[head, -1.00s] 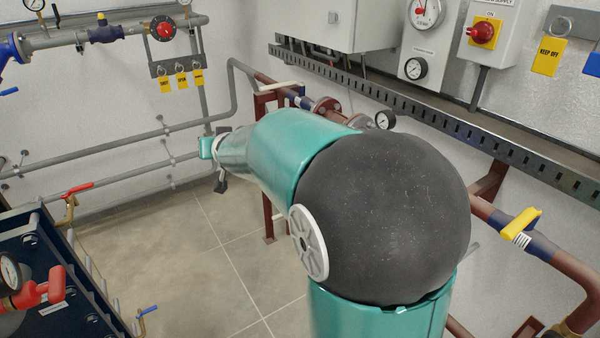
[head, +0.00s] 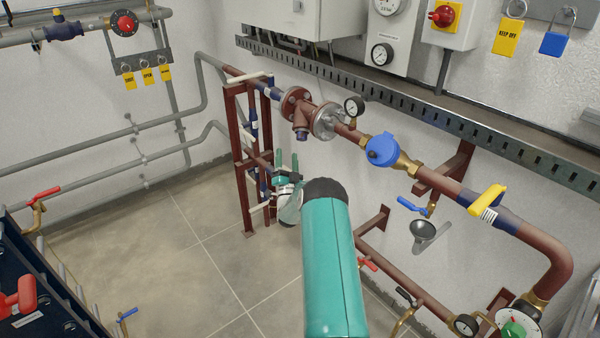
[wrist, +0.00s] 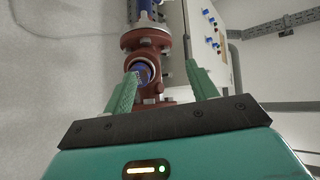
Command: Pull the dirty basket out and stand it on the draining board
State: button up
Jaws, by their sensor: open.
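A red-brown strainer body (head: 302,118) sits between flanges in the upper pipe, its short branch pointing down towards my gripper. In the wrist view the strainer (wrist: 150,48) shows a round mouth facing me, with something blue and patterned (wrist: 143,72) inside; I cannot tell for certain that it is the dirty basket. My gripper (head: 287,160) is below the strainer and apart from it. Its two green fingers also show in the wrist view (wrist: 164,72), spread and empty, with the mouth nearer the left finger. I cannot make out a draining board.
A red-brown pipe stand (head: 241,165) is close to the left of my gripper. A pressure gauge (head: 354,106), blue-capped fitting (head: 382,150), funnel (head: 423,231) and yellow-handled valve (head: 487,201) are on the right. The tiled floor (head: 190,265) at centre left is clear.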

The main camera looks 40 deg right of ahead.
aim_at(302, 140)
jog(key=s+d+f+m+g+h, duration=0.1)
jog(key=s+d+f+m+h, duration=0.15)
jog(key=s+f, duration=0.2)
jog(key=shift+h, duration=0.35)
jog(key=shift+x, duration=5.45)
jog(key=shift+a, duration=0.15)
jog(key=shift+c, duration=0.5)
jog(key=c, duration=0.9)
jog(key=shift+v, duration=2.45)
jog(key=shift+v, duration=1.4)
